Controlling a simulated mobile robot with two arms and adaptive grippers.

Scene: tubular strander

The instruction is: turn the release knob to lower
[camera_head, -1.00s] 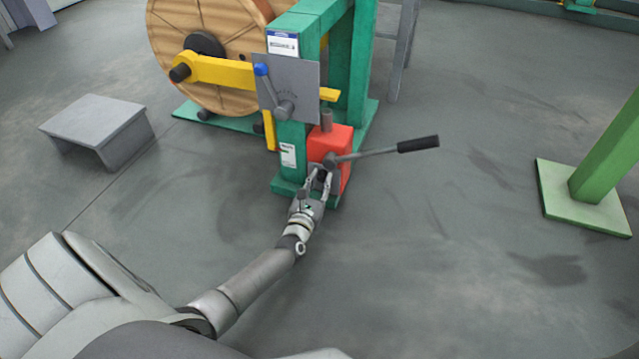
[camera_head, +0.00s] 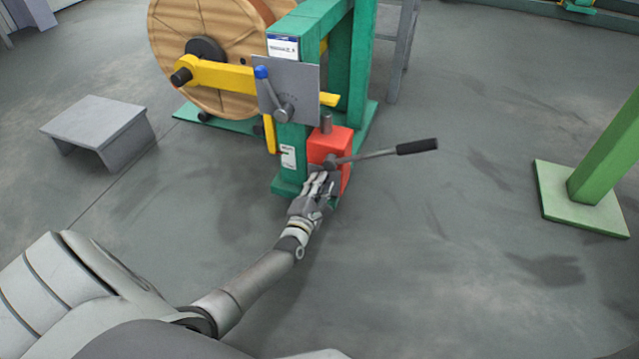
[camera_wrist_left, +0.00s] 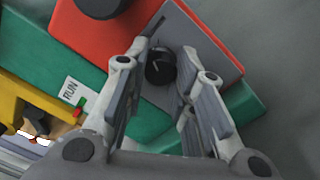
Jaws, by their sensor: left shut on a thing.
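The release knob (camera_wrist_left: 160,68) is a small dark round knob with a light mark on its face. It sits on a grey plate (camera_wrist_left: 203,42) on the red pump block (camera_head: 330,143), low on the green stand. My left gripper (camera_head: 320,181) reaches the front of the block from below. In the left wrist view its two fingers (camera_wrist_left: 162,72) are on either side of the knob and shut on it. In the head view the gripper hides the knob. My right gripper is not in view.
A lever with a black grip (camera_head: 417,146) sticks out right from the red block, above my gripper. A grey panel with a blue-tipped handle (camera_head: 262,72) and a wooden reel (camera_head: 165,40) are above. A grey step (camera_head: 95,125) stands left.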

